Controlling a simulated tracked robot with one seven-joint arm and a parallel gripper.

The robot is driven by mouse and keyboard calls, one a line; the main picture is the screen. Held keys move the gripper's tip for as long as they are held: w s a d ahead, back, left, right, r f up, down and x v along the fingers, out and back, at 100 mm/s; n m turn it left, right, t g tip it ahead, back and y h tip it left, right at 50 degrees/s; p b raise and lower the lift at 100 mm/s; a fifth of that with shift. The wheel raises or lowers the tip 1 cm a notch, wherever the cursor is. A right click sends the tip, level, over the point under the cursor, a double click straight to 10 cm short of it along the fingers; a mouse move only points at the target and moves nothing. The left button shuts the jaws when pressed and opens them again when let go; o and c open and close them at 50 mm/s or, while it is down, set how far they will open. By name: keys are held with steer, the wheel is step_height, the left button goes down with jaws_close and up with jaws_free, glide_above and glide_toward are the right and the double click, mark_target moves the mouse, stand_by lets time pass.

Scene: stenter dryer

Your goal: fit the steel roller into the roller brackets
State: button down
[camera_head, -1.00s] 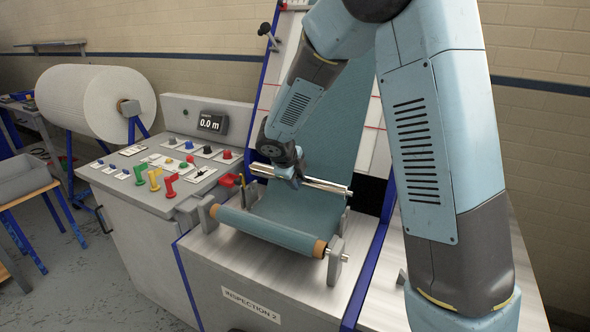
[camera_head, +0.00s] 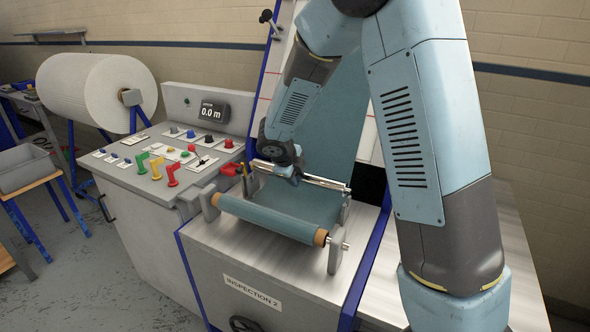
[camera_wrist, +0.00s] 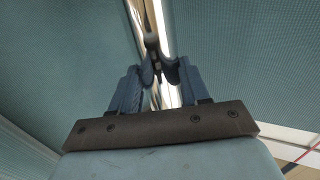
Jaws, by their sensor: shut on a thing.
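The steel roller (camera_head: 326,183) is a bright metal bar lying crosswise in front of the blue-green cloth, at the back of the inspection table. My gripper (camera_head: 287,173) is shut on it near its middle. In the wrist view my gripper (camera_wrist: 157,75) shows dark fingers around the bright roller (camera_wrist: 167,40), with cloth on both sides. A grey roller bracket (camera_head: 345,210) stands just below the roller's right end. The left end is close to the red part beside the panel. I cannot tell whether either end touches a bracket.
A cloth roll (camera_head: 270,218) on a brown core sits in front between grey end supports (camera_head: 335,250). The control panel (camera_head: 165,160) with levers and knobs stands close on the left. The hanging cloth (camera_head: 335,130) rises behind. The table to the right (camera_head: 380,285) is bare.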

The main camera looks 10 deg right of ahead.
steer(key=shift+f, duration=1.25)
steer(key=shift+f, duration=1.5)
stand_by(1.2)
steer(key=shift+c, duration=2.4)
jaws_free()
steer(key=v, duration=1.3)
steer(key=shift+s+r, duration=0.25)
